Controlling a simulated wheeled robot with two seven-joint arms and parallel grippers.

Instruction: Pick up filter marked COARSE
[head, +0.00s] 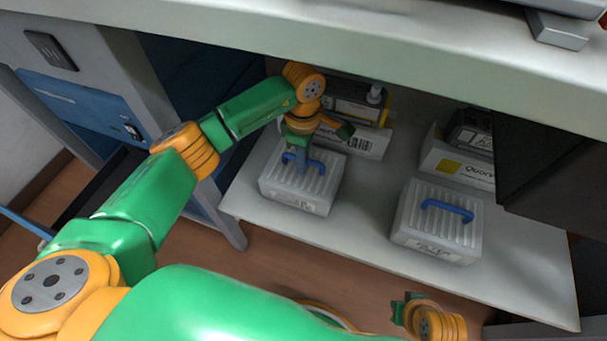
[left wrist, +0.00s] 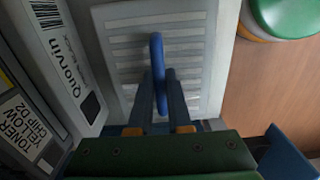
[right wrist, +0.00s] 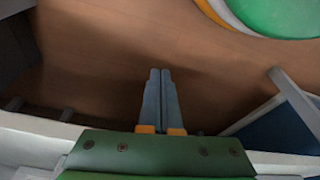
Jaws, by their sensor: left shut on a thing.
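Two pale grey ribbed filters with blue handles sit on the shelf in the head view: a left filter (head: 296,189) and a right filter (head: 437,222). The labels on their front faces are too small to read, so I cannot tell which is marked COARSE. My left gripper (head: 301,161) is over the left filter, shut on its blue handle. In the left wrist view, the fingers (left wrist: 160,88) close around the handle (left wrist: 157,55), above the slatted top (left wrist: 125,45). My right gripper (right wrist: 160,75) is shut and empty, above the floor in the right wrist view.
A Quorvin toner box (left wrist: 62,50) stands close beside the left filter, at the back of the shelf. Another box (head: 459,167) stands behind the right filter. The shelf's front edge (head: 360,249) is open to the floor; a tabletop (head: 330,45) overhangs above.

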